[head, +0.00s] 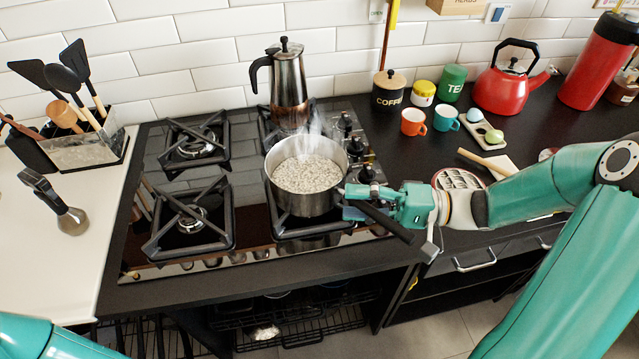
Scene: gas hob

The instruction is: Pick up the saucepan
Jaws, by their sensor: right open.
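The saucepan (306,204) is a steel pot on the front right burner of the gas hob (250,258). It holds a pale, grainy, steaming food. Its dark handle (390,223) points to the right and toward the front. My right gripper (355,202) is open at the handle, close to the pot's wall. The fingers overlap the handle in the picture; I cannot tell if they touch it. The pot stands level on the burner. My left gripper is out of view; only a piece of the left arm shows at the bottom left.
A moka pot (290,85) stands on the burner behind the saucepan. The two left burners (187,222) are empty. Control knobs (366,173) line the hob's right side. A red kettle (506,88), cups and canisters stand at the back right. Utensils (85,150) stand at the left.

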